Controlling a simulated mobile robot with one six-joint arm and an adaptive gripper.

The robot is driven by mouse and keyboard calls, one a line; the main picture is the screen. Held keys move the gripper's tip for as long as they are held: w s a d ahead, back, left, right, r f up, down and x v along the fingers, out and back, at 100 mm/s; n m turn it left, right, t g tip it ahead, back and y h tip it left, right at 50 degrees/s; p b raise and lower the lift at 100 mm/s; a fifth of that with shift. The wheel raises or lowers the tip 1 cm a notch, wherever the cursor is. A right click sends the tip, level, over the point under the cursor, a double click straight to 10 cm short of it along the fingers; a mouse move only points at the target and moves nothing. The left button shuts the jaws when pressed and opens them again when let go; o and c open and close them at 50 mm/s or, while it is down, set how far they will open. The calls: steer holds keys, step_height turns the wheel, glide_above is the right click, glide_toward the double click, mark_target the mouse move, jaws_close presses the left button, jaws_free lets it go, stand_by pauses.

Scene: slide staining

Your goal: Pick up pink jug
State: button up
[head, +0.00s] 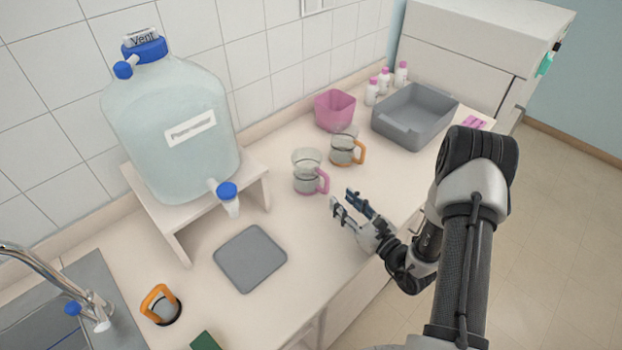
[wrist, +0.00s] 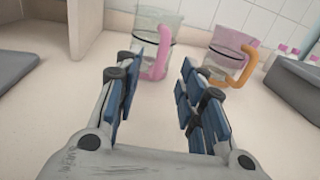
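The pink jug is a clear jug with a pink handle and pink base (head: 308,172); it stands upright on the counter. It also shows in the wrist view (wrist: 153,45), its pink handle towards me, between and beyond my fingertips. My gripper (head: 342,203) is open and empty, in front of the jug and a little to its right in the head view. The blue-padded fingers also show in the wrist view (wrist: 160,75), apart from the handle as far as I can tell.
An orange-handled jug (head: 345,148) stands close behind the pink one to the right. A pink bin (head: 334,110), a grey tub (head: 413,143) and white bottles are beyond. A large water carboy (head: 160,130) stands left on a white stand (head: 165,222). A grey mat (head: 250,259) lies nearer.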

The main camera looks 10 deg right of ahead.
mark_target(328, 186)
steer(key=b+x, duration=0.1)
steer(key=x, duration=0.7)
steer(key=shift+w+f+b, duration=0.15)
steer(key=shift+w+b, duration=0.15)
steer(key=shift+w, duration=0.15)
steer(key=shift+c, duration=0.2)
jaws_close()
